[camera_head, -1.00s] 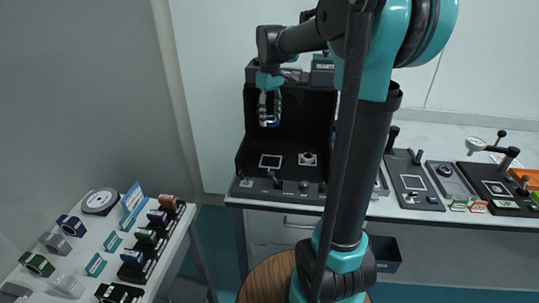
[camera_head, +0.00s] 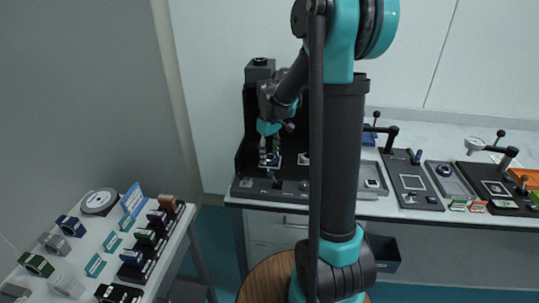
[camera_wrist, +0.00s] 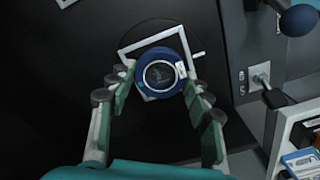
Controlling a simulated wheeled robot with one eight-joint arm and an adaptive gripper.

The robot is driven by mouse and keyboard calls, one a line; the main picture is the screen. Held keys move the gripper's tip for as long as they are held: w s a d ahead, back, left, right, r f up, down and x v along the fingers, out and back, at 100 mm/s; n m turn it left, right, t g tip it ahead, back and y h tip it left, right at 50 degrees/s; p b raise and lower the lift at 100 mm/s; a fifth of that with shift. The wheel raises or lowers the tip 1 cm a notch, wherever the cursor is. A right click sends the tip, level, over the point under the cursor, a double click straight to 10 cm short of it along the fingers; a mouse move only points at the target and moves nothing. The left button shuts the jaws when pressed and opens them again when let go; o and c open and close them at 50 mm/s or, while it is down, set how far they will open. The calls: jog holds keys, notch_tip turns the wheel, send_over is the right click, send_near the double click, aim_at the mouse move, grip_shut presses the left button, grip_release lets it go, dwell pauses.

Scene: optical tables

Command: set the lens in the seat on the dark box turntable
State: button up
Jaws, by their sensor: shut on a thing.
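My gripper (camera_head: 270,158) is low inside the dark box (camera_head: 246,150) on the back table. It is shut on a blue, ring-shaped lens (camera_wrist: 161,74), with one finger on each side in the wrist view (camera_wrist: 157,84). The seat is a white square frame (camera_wrist: 150,40) with a small side tab on the dark turntable floor. The lens overlaps the seat's lower middle and hides part of it. I cannot tell whether the lens touches the seat or hangs just above it. In the head view the lens is small and mostly hidden by the fingers.
The box's front ledge carries knobs and a lever (camera_head: 275,181). A blue ball knob (camera_wrist: 299,19) and a metal switch (camera_wrist: 262,77) are to the right in the wrist view. Other fixtures (camera_head: 411,184) stand along the bench. The left table (camera_head: 85,250) holds several coloured blocks.

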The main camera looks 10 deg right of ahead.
aim_at(269, 157)
jog(key=shift+f, duration=0.15)
jog(key=o, duration=1.2)
notch_tip(269, 157, up, 12)
jog(key=shift+r, duration=0.15)
